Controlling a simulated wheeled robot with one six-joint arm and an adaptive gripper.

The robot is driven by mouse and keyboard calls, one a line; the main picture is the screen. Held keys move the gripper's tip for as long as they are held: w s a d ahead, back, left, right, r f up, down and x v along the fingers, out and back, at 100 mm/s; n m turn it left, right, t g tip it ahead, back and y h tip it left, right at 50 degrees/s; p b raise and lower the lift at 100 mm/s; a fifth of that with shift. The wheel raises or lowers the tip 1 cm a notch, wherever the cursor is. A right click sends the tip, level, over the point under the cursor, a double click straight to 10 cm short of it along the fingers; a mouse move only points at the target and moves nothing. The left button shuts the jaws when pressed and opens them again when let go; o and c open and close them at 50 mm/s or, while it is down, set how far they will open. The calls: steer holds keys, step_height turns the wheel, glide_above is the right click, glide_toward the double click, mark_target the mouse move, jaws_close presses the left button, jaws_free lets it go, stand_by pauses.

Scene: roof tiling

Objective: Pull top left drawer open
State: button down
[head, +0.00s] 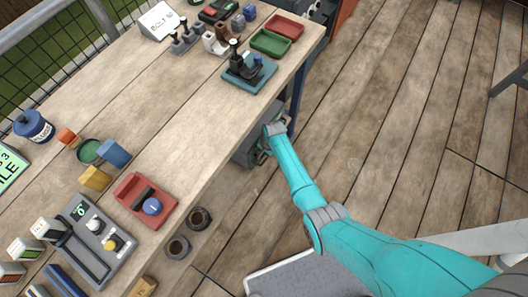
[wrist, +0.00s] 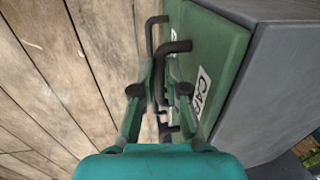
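In the wrist view, a green drawer front (wrist: 212,40) with a dark bent-bar handle (wrist: 174,47) and a white label is set in a grey cabinet (wrist: 278,80). Another green front with a dark handle lies beyond it. My gripper (wrist: 161,72) is at the drawer fronts, its two green fingers on either side of a dark handle bar. A gap shows between the fingers; contact with the bar cannot be made out. In the head view, my gripper (head: 264,148) reaches beside the bench edge at the grey cabinet (head: 245,153), most of which is hidden.
The wooden workbench (head: 150,95) stands above and left of my gripper, with trays, blocks and a red holder (head: 135,205) on it. The plank floor (head: 390,100) on the right is mostly clear.

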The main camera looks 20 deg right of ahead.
steer(key=s+d, duration=0.8)
steer(key=s, duration=0.3)
steer(key=shift+s+d, duration=0.25)
steer(key=shift+s, duration=0.05)
steer(key=c, duration=1.5)
jaws_free()
steer(key=r, duration=0.4)
steer(key=s+d+r, duration=0.1)
steer(key=r, duration=0.6)
steer(key=shift+s+d+r, duration=0.15)
steer(key=shift+s+r, duration=0.25)
